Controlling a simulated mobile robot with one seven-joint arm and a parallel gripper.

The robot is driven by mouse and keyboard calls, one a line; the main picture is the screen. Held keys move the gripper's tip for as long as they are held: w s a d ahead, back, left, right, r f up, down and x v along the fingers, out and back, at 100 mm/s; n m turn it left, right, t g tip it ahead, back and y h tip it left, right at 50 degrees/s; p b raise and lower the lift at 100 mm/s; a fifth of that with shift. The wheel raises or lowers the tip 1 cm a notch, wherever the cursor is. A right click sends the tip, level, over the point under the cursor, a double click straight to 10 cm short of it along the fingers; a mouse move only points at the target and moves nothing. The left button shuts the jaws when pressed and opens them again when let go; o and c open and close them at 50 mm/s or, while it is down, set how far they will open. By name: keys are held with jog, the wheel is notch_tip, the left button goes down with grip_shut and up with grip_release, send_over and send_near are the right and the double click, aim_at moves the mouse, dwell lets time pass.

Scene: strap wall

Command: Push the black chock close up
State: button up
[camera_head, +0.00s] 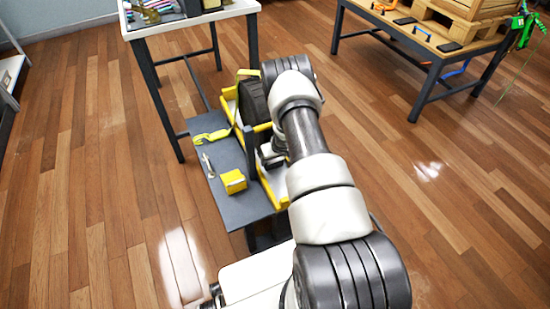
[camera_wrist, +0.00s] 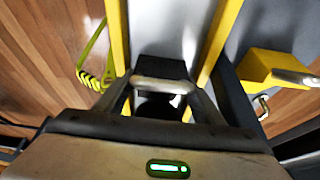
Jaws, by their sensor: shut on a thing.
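The black chock (camera_wrist: 162,66) sits between two yellow rails (camera_wrist: 118,35) in the wrist view, with a pale bar across its near side. My gripper (camera_wrist: 162,100) is shut on the chock at this bar; the exact contact of the fingertips is dark and hard to see. In the head view my arm reaches down to the yellow frame (camera_head: 267,182) and hides the gripper and most of the chock. A dark wheel-like thing (camera_head: 255,100) stands in the frame's far part.
A grey board (camera_head: 240,208) beside the frame carries a yellow block (camera_head: 232,181) and a yellow strap (camera_head: 211,136). A dark post (camera_head: 248,148) stands close to my gripper. A white-topped table (camera_head: 190,20) is behind; a wooden-topped table (camera_head: 400,32) stands far right. Floor between is clear.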

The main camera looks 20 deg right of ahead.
jog(key=shift+w+a+f, duration=0.1)
jog(key=shift+w+a, duration=0.1)
jog(key=shift+a, duration=0.15)
jog(key=o, duration=1.4)
jog(key=p+v, duration=0.2)
jog(key=v, duration=0.6)
jog(key=p+v, duration=0.2)
jog(key=v, duration=0.7)
jog(key=shift+s+d+r, duration=0.2)
jog(key=shift+r, duration=0.1)
